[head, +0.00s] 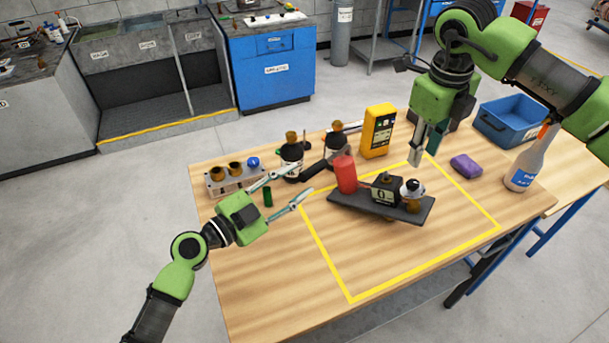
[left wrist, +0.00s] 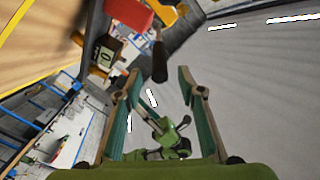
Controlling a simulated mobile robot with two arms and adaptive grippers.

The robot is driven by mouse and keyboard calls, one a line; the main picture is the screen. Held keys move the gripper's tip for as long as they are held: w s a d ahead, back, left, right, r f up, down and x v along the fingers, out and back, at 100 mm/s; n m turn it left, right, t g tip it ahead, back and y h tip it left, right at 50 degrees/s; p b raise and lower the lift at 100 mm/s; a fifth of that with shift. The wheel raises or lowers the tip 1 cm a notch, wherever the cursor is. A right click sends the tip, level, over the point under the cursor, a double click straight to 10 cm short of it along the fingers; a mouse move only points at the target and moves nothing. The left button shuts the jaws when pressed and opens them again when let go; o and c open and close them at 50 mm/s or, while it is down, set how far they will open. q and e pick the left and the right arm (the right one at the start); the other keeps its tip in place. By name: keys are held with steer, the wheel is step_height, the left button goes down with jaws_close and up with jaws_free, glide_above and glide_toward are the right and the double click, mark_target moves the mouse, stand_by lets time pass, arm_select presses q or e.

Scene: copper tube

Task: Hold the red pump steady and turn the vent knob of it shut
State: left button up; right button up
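The pump stands on a dark base (head: 350,205) inside the yellow outline. It has a red cylinder (head: 345,174), a black box with a 0 on its display (head: 383,195), and a black handle (head: 315,171) pointing left. A black-and-white-topped fitting (head: 412,187) is at its right end; I cannot tell if this is the vent knob. My left gripper (head: 303,180) is open and empty, left of the red cylinder. In the left wrist view, the handle (left wrist: 159,62) shows just beyond its open fingertips (left wrist: 156,75). My right gripper (head: 423,160) hangs above and behind the fitting, apart from it, fingers apart.
Dark bottles (head: 291,160) and a yellow meter (head: 378,130) stand behind the pump. A purple sponge (head: 466,166), spray bottle (head: 523,170) and blue bin (head: 510,122) are at right. The front of the table is clear.

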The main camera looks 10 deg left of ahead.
mark_target(306, 176)
arm_select(q)
steer(key=shift+x, duration=1.85)
jaws_close()
arm_select(e)
steer(key=o, duration=0.3)
